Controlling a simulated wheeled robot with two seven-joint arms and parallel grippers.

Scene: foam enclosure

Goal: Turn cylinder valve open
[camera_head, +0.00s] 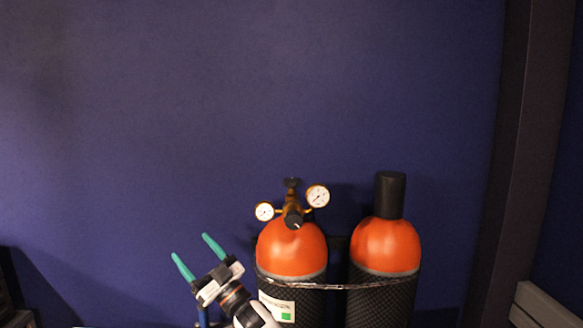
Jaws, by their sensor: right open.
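Two gas cylinders with orange tops stand upright side by side against the wall. The left cylinder (291,252) carries a brass valve and regulator (293,207) with two round white gauges, one on each side. A dark knob (292,184) is at the top of the valve and another black knob faces forward. The right cylinder (386,246) has a black cap (390,194). My right gripper (197,254) is open and empty, left of and lower in the picture than the valve, with its two green fingers pointing up and left, apart from the cylinders. My left gripper is not in view.
A chain or strap (340,286) runs around the fronts of both cylinders. A dark blue wall (150,120) fills the background. A dark upright post (512,150) stands at the right, with a light panel (548,305) low beside it.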

